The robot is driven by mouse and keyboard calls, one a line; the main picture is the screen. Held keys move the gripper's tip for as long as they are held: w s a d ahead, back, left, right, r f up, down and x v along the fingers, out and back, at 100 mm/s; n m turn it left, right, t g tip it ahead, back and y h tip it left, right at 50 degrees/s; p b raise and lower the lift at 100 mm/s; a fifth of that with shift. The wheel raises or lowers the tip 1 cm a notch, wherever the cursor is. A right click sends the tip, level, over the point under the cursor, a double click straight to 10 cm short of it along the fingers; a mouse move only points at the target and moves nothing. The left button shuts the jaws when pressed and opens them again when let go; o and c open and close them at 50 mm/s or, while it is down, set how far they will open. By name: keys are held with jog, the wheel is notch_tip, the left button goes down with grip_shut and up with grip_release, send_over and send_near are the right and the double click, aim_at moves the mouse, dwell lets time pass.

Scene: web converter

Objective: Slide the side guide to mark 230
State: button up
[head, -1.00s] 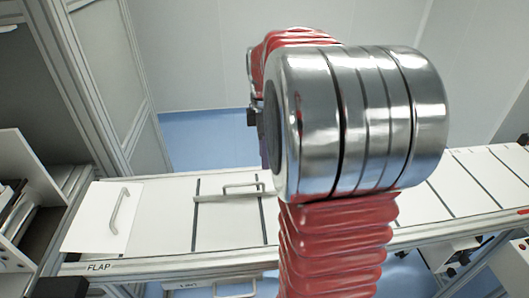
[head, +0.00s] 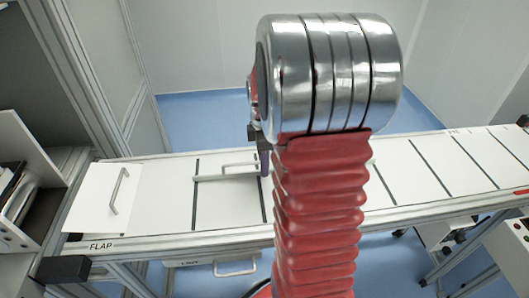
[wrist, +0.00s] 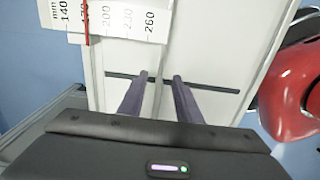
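The side guide appears to be the pale bar with a raised handle (head: 240,165) lying across the dark seams of the white table in the head view. In the wrist view a printed mm scale (wrist: 120,18) reads 140, 170, 200, 230, 260. A thin red line stands by the 170 there. My gripper (wrist: 158,78) has its two purple fingers apart, over the white table near a dark seam. A pale edge shows between the fingers; I cannot tell whether it belongs to the guide. In the head view my arm hides most of the gripper.
A white flap (head: 100,198) with a handle, labelled FLAP, is at the table's left end. An open shelf (head: 25,175) stands at far left. A red rounded body (wrist: 290,90) is at the right of the wrist view. Table panels right of my arm are clear.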

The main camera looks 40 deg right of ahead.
jog(key=shift+f, duration=1.1)
jog(key=shift+c, duration=0.4)
grip_shut()
jog(key=shift+w+d, duration=0.55)
jog(key=shift+w, duration=0.3)
jog(key=shift+w+d, duration=0.6)
jog(key=shift+w, duration=0.2)
jog(key=shift+w+d, duration=0.55)
jog(key=shift+w, duration=0.3)
dwell(0.5)
jog(key=shift+o, duration=0.4)
grip_release()
jog(key=shift+r, duration=0.1)
notch_tip(320, 180, up, 14)
jog(key=shift+f, duration=0.2)
